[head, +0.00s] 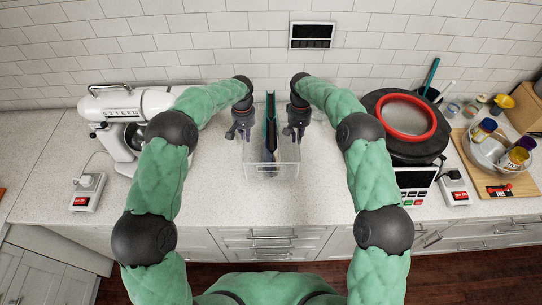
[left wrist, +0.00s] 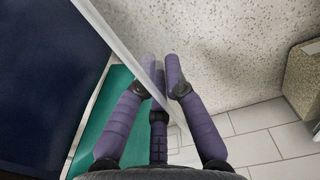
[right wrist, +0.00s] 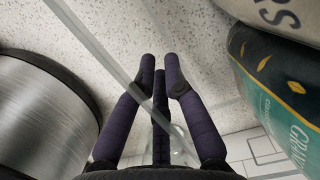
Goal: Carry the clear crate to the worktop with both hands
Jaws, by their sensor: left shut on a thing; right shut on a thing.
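The clear crate (head: 288,171) is in the middle of the head view, over the worktop (head: 330,200) near the tiled wall. I cannot tell whether its base touches the worktop. Upright dark and teal packs (head: 271,125) stand in it. My left gripper (head: 238,132) is shut on its left wall; the left wrist view shows the fingers (left wrist: 160,72) on either side of the clear wall. My right gripper (head: 294,132) is shut on its right wall, and the right wrist view shows those fingers (right wrist: 160,70) around the wall. The fingertips are small in the head view.
A white stand mixer (head: 125,115) stands to the left. A round dark appliance with a red ring (head: 407,117) stands close on the right, with a scale (head: 415,184) before it. A bowl of jars (head: 490,150) is further right. Worktop in front of the crate is clear.

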